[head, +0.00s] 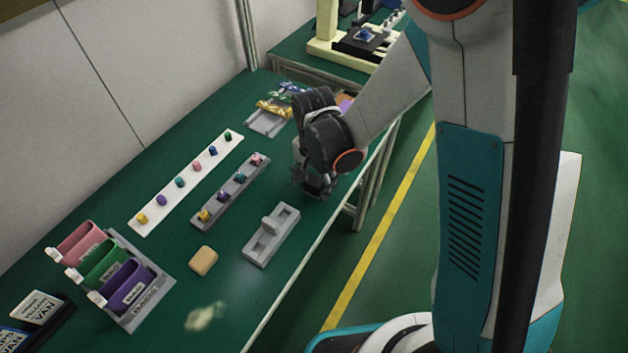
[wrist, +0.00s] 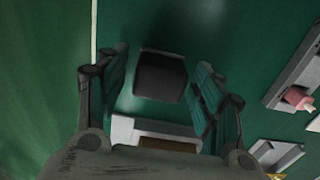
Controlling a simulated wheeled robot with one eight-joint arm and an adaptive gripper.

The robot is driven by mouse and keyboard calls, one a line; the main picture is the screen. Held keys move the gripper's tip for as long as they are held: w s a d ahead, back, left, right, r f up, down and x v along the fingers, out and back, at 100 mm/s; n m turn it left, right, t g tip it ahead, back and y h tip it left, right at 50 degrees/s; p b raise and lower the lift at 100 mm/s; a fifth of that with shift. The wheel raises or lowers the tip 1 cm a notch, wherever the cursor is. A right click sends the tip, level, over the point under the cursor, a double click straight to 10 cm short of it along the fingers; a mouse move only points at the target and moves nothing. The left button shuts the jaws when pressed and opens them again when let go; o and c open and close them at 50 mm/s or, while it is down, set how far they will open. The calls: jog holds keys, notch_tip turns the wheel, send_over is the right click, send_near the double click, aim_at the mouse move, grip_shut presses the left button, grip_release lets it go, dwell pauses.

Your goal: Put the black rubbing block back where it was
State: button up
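The black rubbing block (wrist: 160,76) shows in the wrist view as a dark block between the two fingers of my gripper (wrist: 162,82). A narrow strip of green shows on its left side; the right finger is very close to it. Whether the fingers press on it, and whether it rests on the table, I cannot tell. In the head view my gripper (head: 316,188) points down at the right edge of the green table, with a dark shape at its fingertips. A pale tray (wrist: 125,128) with a brown inside lies right by the block in the wrist view, partly hidden by my gripper.
A grey holder (head: 287,222) with a raised handle lies nearer on the table (head: 232,232), beside a tan block (head: 203,261). A grey rack (head: 228,190) and a white strip (head: 170,192) carry small coloured pieces. Coloured bins (head: 103,262) stand at the left front.

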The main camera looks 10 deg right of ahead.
aim_at(314, 180)
notch_tip(314, 180, up, 12)
jog(key=p, duration=0.5)
jog(key=shift+r, duration=0.2)
